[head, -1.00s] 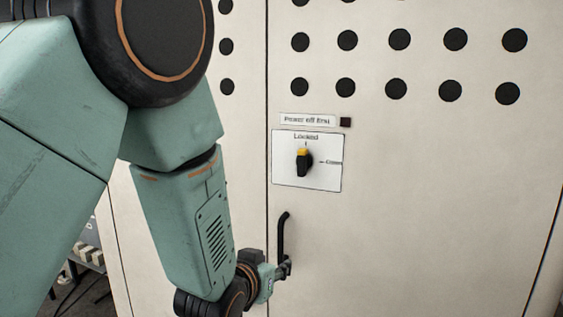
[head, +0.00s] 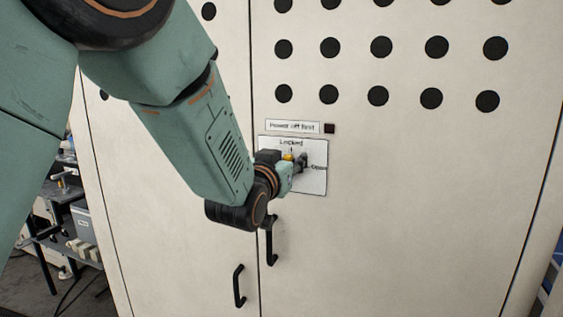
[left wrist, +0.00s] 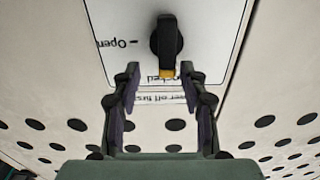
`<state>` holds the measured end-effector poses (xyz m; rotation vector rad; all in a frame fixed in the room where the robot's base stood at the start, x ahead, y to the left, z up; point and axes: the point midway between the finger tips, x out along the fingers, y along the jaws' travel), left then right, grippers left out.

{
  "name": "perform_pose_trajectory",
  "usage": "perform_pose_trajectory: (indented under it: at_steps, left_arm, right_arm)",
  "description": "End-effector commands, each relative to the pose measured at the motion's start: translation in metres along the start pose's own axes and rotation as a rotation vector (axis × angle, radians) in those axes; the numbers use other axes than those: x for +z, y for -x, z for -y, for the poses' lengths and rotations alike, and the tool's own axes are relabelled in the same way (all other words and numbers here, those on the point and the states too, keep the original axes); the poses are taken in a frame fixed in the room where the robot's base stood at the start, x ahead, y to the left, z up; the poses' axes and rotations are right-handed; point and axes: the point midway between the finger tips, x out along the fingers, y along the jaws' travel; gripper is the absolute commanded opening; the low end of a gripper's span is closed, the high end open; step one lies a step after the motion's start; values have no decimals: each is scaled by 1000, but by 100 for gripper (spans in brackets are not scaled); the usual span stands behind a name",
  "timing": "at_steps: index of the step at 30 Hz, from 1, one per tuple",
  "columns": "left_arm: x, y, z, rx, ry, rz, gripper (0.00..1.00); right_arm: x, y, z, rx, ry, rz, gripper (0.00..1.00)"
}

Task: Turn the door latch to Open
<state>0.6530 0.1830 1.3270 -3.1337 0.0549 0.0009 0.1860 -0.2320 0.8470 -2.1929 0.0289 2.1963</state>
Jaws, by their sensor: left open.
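The door latch is a black knob with a yellow tip (head: 288,157) on a white plate (head: 318,181) on the cabinet door. In the head view the knob is mostly hidden by my left gripper (head: 301,161). In the left wrist view the knob (left wrist: 166,40) shows whole, upside down, its yellow tip pointing at the "Locked" mark; "Open" is printed to one side. My left gripper (left wrist: 160,70) is open and empty, its fingertips at either side of the tip end of the knob. I cannot tell whether they touch it. My right gripper is not in view.
A "Power off first" label (head: 292,126) and a small dark square (head: 329,128) sit above the plate. Black door handles (head: 271,241) (head: 239,286) stick out below. The cabinet face (head: 400,220) right of the plate is clear. A shelf with equipment (head: 82,222) stands at the left.

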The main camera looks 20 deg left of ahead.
Motion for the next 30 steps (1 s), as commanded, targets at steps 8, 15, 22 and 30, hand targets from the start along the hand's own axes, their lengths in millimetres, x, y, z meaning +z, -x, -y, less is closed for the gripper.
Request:
perform_pose_trajectory:
  at_steps: [8, 15, 22, 30]
  left_arm:
    - [0, -16, 0, -1, 1, 1, 43]
    - [0, -16, 0, -1, 1, 1, 43]
    - [0, -16, 0, -1, 1, 1, 24]
    - [1, -16, 0, -3, 2, 1, 1]
  right_arm:
    - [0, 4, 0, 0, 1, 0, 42]
    - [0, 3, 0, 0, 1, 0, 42]
    - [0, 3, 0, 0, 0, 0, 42]
    - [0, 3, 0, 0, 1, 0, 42]
